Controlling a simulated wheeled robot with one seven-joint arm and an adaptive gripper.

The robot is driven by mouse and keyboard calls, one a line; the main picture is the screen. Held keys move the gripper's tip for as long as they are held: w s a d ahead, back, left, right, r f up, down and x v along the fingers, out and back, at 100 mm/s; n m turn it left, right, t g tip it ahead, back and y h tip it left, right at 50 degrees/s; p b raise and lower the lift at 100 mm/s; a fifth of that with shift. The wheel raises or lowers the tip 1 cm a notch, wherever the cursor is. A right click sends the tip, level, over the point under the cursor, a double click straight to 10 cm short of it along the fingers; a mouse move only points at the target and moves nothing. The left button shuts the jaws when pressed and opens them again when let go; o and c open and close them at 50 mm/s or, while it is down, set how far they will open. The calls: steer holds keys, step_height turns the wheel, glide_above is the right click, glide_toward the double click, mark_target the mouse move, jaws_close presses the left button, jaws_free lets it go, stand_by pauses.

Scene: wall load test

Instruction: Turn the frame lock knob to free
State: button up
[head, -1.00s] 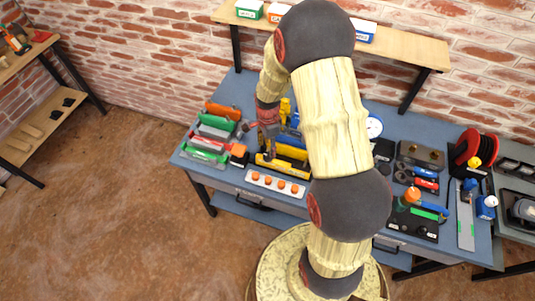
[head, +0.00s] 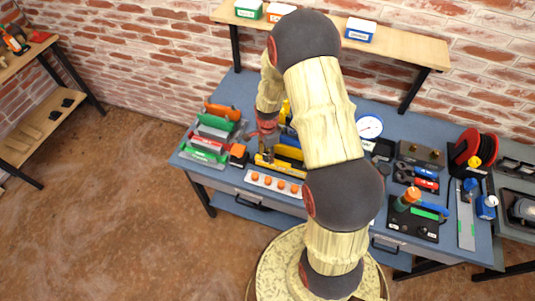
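My gripper (head: 268,138) is over the left part of the blue workbench (head: 225,178), close above or beside a yellow level-like tool. It is small and partly hidden by my arm, so its finger opening is not clear. I cannot pick out a frame lock knob with certainty. A white strip (head: 259,180) with several orange round knobs (head: 281,184) lies along the bench's front edge, nearer than the gripper and apart from it. A black block with an orange top (head: 238,150) stands just left of the gripper.
Green, red and orange tools (head: 207,145) crowd the bench's left end. A round white dial (head: 369,126), a red cable reel (head: 470,150) and a black tool tray (head: 412,225) are to the right. A shelf (head: 400,48) with small boxes hangs above. The floor at left is clear.

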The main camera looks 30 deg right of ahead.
steer(key=c, duration=0.6)
steer(key=shift+c, duration=0.5)
steer(key=shift+n, duration=0.3)
steer(key=n, duration=0.6)
steer(key=shift+n, duration=0.3)
steer(key=n, duration=1)
steer(key=shift+b, duration=0.3)
steer(key=shift+n, duration=0.4)
steer(key=o, duration=1.2)
steer(key=shift+c, duration=0.2)
